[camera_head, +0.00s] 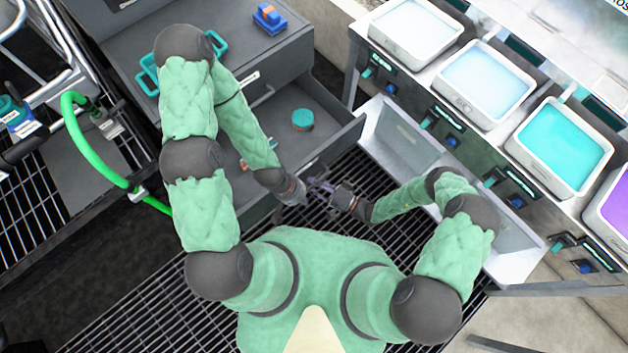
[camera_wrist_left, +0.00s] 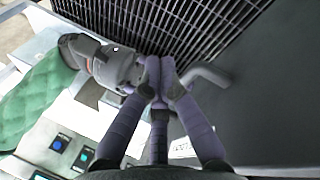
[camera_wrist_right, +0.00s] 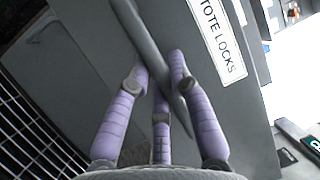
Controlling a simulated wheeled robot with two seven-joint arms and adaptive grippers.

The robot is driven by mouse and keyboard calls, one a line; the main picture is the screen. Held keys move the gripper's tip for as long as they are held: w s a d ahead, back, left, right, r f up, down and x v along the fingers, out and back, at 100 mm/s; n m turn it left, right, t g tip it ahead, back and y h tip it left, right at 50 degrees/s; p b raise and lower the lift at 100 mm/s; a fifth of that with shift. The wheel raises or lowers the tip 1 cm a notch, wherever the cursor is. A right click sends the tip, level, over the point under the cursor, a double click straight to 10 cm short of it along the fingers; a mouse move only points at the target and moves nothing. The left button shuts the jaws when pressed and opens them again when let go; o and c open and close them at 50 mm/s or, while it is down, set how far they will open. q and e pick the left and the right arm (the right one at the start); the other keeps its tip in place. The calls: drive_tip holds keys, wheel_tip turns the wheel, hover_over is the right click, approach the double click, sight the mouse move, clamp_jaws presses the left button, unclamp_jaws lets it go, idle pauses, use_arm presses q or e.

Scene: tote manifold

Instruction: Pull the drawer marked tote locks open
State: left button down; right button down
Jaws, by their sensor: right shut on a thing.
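The drawer marked tote locks shows its label (camera_wrist_right: 219,38) and grey front (camera_wrist_right: 75,65) in the right wrist view. My right gripper (camera_wrist_right: 160,62) is shut on its bar handle (camera_wrist_right: 142,32). In the head view an open drawer (camera_head: 345,146) stands out from the grey cabinet, with my right gripper (camera_head: 322,188) at its front. My left gripper (camera_head: 303,200) is beside the right one, low at that front. In the left wrist view its fingertips (camera_wrist_left: 160,66) are together beside the end of a bar handle (camera_wrist_left: 207,76), with no object visible between them.
A teal round item (camera_head: 303,118) and a small orange item (camera_head: 243,165) lie in the open drawer. A blue and orange object (camera_head: 269,18) sits on the cabinet top (camera_head: 225,45). White totes (camera_head: 485,80) line the right. A green hose (camera_head: 95,160) hangs left.

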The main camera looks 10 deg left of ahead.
drive_tip(key=c, duration=1.4)
unclamp_jaws()
drive_tip(key=shift+d, duration=0.1)
drive_tip(key=v, duration=1.2)
